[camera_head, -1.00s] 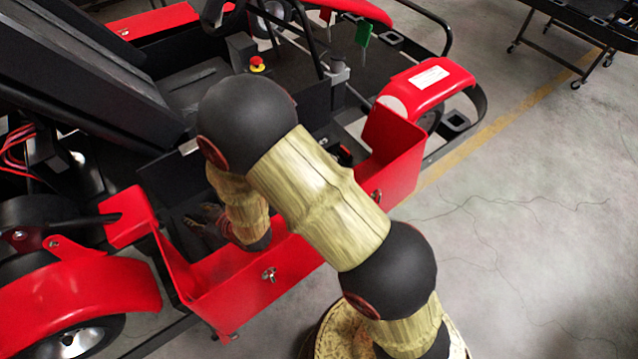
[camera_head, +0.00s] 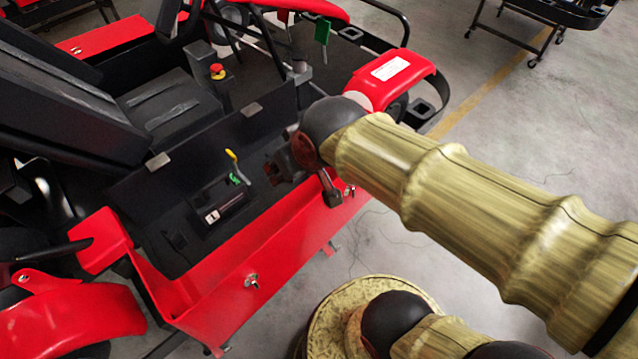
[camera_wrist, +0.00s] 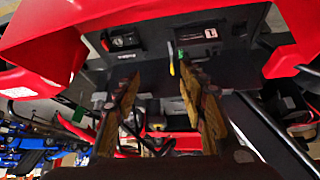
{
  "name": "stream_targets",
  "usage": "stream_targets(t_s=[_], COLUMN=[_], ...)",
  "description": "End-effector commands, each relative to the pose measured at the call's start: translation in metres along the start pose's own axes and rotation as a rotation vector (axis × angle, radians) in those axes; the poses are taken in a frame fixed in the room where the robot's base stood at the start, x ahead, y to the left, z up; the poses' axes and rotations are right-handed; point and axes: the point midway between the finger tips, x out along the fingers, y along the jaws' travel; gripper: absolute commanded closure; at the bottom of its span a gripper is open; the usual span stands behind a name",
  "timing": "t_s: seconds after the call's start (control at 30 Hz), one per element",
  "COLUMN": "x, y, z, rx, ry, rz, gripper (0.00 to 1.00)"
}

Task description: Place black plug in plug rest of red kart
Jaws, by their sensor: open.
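The red kart (camera_head: 290,225) fills the left and middle of the head view, with a black recessed panel inside its red side. A small yellow-and-green part (camera_head: 236,168) stands on this panel beside a dark slot labelled "1" (camera_head: 226,207). My gripper (camera_head: 284,164) is over the panel, right of the yellow part. In the wrist view my gripper (camera_wrist: 160,100) is open with nothing between its fingers; the yellow part (camera_wrist: 171,57) shows beyond them. A second dark recess (camera_wrist: 123,39) holds a black shape. I cannot tell whether that is the black plug, and the plug rest is not clearly identifiable.
A red emergency button (camera_head: 217,71) and a green tag (camera_head: 322,31) stand on the kart further back. The kart's red walls rim the panel. Free concrete floor (camera_head: 530,110) lies to the right, with another black stand (camera_head: 570,12) at the back.

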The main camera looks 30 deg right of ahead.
Motion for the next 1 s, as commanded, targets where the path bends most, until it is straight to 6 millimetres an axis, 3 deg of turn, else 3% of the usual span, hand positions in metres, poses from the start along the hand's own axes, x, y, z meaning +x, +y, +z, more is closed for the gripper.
stream_targets(t_s=[0.03, 0.1, 0.33, 0.67, 1.0], x=[-0.018, -0.035, -0.06, -0.058, -0.016], y=[0.007, 0.012, 0.017, 0.016, 0.015], z=[0.014, 0.032, 0.063, 0.065, 0.092], rx=[0.022, 0.043, 0.074, 0.074, 0.074], ry=[-0.012, -0.039, -0.086, -0.088, -0.088], rz=[0.009, 0.017, 0.025, 0.025, 0.025], gripper=[0.58, 0.58, 0.58, 0.58, 0.58])
